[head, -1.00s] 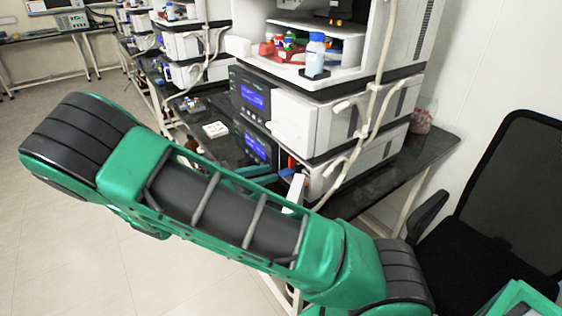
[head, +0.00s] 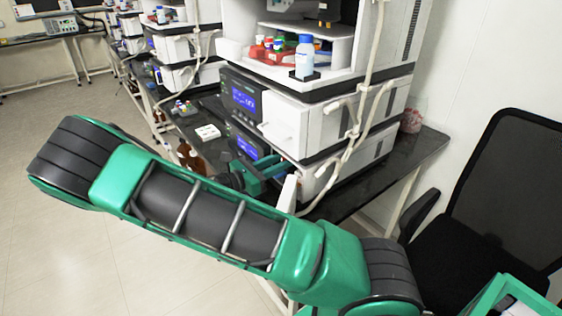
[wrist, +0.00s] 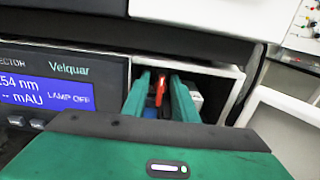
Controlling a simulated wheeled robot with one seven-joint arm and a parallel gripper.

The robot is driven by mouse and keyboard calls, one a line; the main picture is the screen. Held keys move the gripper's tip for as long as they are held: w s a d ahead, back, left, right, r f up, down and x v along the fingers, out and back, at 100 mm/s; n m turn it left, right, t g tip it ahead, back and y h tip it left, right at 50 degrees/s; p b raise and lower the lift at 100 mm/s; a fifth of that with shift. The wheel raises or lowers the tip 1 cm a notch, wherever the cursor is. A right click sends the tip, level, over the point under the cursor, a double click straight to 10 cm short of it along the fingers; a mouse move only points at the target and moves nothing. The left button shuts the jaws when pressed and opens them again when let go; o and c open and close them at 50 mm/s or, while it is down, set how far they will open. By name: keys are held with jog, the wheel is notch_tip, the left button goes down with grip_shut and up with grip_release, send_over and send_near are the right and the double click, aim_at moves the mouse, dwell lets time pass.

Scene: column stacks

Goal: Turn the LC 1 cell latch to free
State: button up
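The red latch (wrist: 160,86) shows in the wrist view inside the small open compartment (wrist: 222,72) on the right of the detector (wrist: 66,92). It stands roughly upright. My gripper (wrist: 163,84) reaches into the compartment mouth with its green fingers apart, one on each side of the latch. Small gaps seem to show beside it, but contact cannot be told. In the head view my gripper (head: 268,172) is at the lower unit of the stack, and the latch is hidden. The label on the latch cannot be read.
A white door panel (wrist: 285,125) stands open right of the compartment; it also shows in the head view (head: 287,194). White tubing (head: 352,140) hangs down the stack's side. Brown bottles (head: 190,157) stand left of my gripper. A black chair (head: 500,190) is at right.

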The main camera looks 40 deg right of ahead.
jog(key=shift+d, duration=0.5)
grip_shut()
